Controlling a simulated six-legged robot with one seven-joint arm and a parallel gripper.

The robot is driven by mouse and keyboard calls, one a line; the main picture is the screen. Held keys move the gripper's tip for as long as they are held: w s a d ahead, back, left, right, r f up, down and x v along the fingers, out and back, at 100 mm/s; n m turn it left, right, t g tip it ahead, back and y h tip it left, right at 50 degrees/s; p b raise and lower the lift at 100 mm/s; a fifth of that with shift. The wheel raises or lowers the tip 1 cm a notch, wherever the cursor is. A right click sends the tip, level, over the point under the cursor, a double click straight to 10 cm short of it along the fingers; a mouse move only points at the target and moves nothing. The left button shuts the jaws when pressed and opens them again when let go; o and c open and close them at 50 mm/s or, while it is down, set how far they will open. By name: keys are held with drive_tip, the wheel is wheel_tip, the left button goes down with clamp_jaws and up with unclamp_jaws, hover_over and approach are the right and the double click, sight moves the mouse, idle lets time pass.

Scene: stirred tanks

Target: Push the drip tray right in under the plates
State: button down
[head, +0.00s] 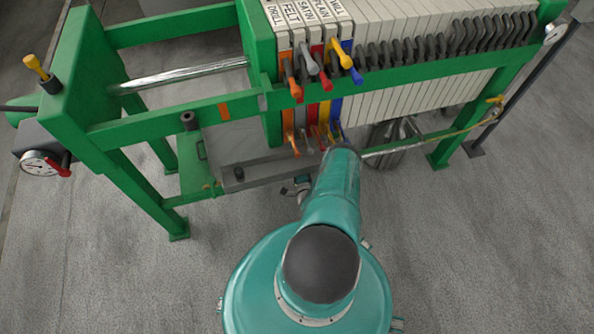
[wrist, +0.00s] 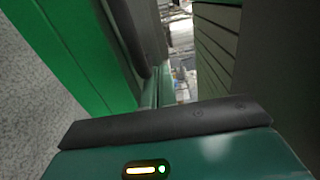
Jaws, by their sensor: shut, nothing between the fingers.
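The drip tray (head: 240,147) is a grey, shallow tray low beneath the green press frame. Its left part shows in the open gap left of the plates, and its right part is hidden under the plates and behind my arm. The pale plates (head: 420,32) hang in a row above, with several labelled ones at the left end. In the head view my own arm hides the fingers of my gripper. In the wrist view my gripper (wrist: 168,124) is shut and empty at the bottom, close to green frame parts. I cannot tell whether it touches the tray.
A green rail (head: 410,72) runs along the front, and coloured levers (head: 318,68) stick out below the labelled plates. A thin rod with a yellow line (head: 430,138) crosses low at the right. A gauge (head: 42,164) hangs at the left. The grey floor in front is clear.

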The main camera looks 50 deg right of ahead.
drive_tip(key=shift+w+d, duration=0.3)
drive_tip(key=shift+w, duration=0.1)
drive_tip(key=shift+s+a, duration=0.15)
drive_tip(key=shift+a, duration=0.05)
